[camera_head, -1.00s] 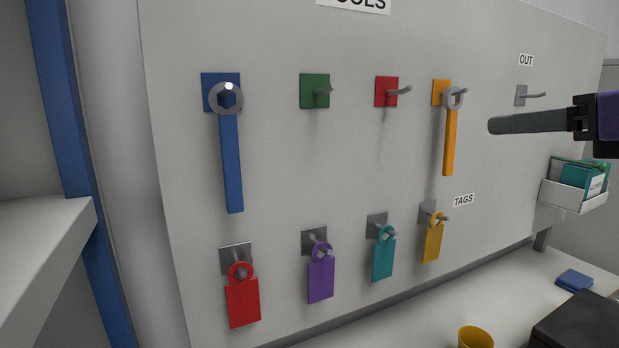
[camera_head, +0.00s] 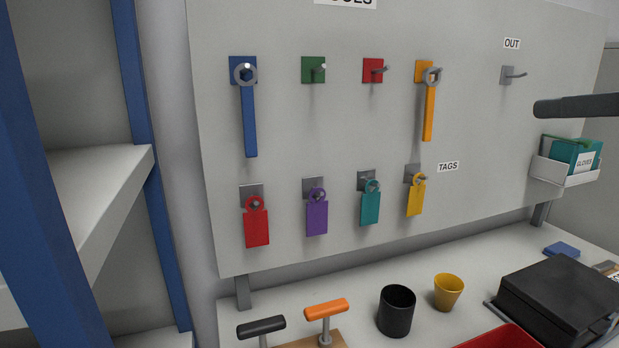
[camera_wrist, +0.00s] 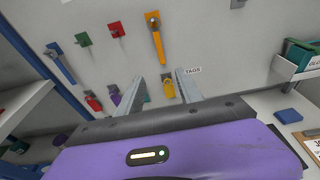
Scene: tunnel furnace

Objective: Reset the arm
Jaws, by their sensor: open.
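My gripper (camera_wrist: 163,85) shows in the wrist view with its two fingers apart and nothing between them. Its purple body fills the lower part of that view. The fingers point toward the tool board (camera_head: 480,130), near the orange wrench (camera_wrist: 157,42) and the yellow tag (camera_wrist: 168,88).
On the board hang a blue wrench (camera_head: 249,120) and red (camera_head: 256,227), purple (camera_head: 317,218) and teal (camera_head: 370,208) tags. A glove box (camera_head: 575,157) sits at the right. Below are cups (camera_head: 396,312), a black case (camera_head: 560,295) and handled tools (camera_head: 326,309). A shelf (camera_head: 100,190) stands left.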

